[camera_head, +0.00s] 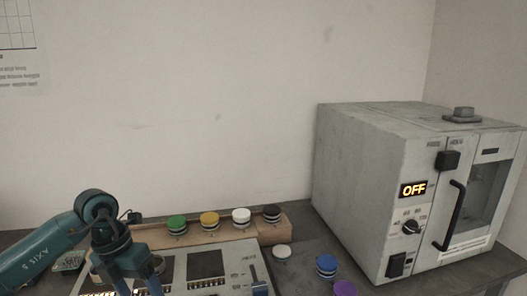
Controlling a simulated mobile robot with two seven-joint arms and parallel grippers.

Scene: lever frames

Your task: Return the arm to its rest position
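My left arm (45,252), teal with dark joints, comes in from the left and bends down at its wrist. My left gripper (130,280) points down in front of the grey panel near the bottom edge. Its fingertips are too dark and cut off to show whether it is open or shut, and I see nothing clearly held in it. My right arm and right gripper are not in view.
A grey panel device (232,262) lies beside the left gripper. Behind it a wooden rack (152,234) holds green, yellow, white and black capped items. A grey cabinet (360,180) reads OFF.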

